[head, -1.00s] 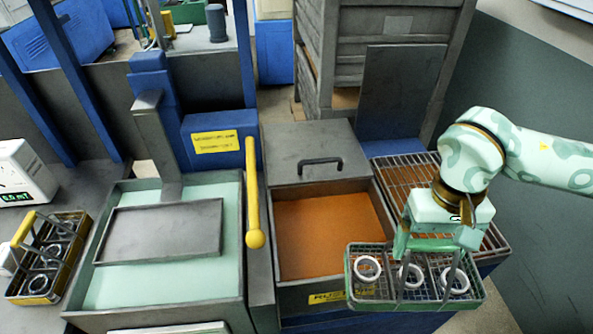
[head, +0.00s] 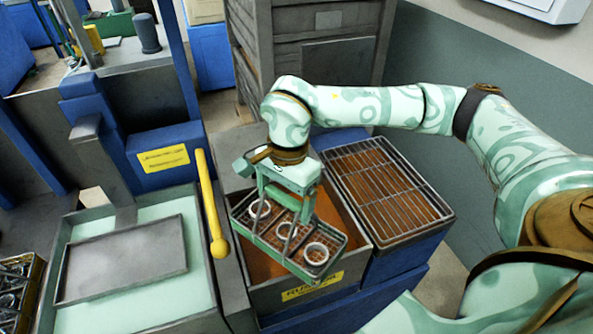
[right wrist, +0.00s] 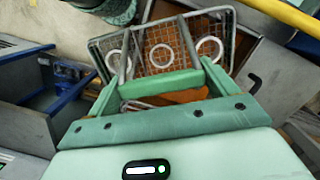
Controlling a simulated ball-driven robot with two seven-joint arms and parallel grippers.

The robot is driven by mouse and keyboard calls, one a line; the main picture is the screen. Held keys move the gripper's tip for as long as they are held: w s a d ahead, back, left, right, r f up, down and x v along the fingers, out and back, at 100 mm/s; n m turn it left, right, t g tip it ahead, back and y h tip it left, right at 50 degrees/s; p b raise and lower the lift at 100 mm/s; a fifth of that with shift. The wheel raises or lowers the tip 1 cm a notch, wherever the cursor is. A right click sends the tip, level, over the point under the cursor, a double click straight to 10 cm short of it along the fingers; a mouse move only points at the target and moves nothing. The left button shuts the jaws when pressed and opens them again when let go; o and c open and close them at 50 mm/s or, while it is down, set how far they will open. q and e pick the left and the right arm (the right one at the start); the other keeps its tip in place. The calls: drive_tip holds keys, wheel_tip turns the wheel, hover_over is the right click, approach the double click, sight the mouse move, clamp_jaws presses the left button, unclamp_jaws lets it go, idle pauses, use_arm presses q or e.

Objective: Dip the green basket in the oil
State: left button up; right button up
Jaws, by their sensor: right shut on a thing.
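The green basket (head: 327,254) is a wire basket with three metal rings in it, in the head view. It hangs over the open tank of orange-brown oil (head: 258,264), turned at an angle to the tank. My right gripper (head: 286,205) is shut on the basket's handle from above. In the right wrist view the basket (right wrist: 185,62) shows beyond the gripper fingers (right wrist: 160,85), with orange-brown oil seen through its mesh. The basket hides much of the oil, and I cannot tell its exact height above it. My left gripper is not in view.
A wire drain rack (head: 385,188) stands right of the oil tank. Left of it are a yellow-handled lever (head: 209,200) and a pale green bath with a grey plate (head: 125,262). Another basket (head: 20,290) is at the far left, partly cut off.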

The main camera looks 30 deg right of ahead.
sight(286, 218)
drive_tip(key=w+d+m+t+h+p, duration=0.1)
drive_tip(key=w+d+m+p, duration=0.15)
drive_tip(key=m, duration=0.95)
drive_tip(key=w+d+m+t+h+p, duration=0.1)
drive_tip(key=w+d+m, duration=0.15)
drive_tip(key=m, duration=0.95)
wheel_tip(286, 218, down, 19)
drive_tip(key=b, duration=1.1)
drive_tip(key=shift+s+d+b, duration=0.3)
drive_tip(key=shift+d+b, duration=0.05)
drive_tip(key=shift+d, duration=0.1)
drive_tip(key=shift+r, duration=0.1)
idle(3.1)
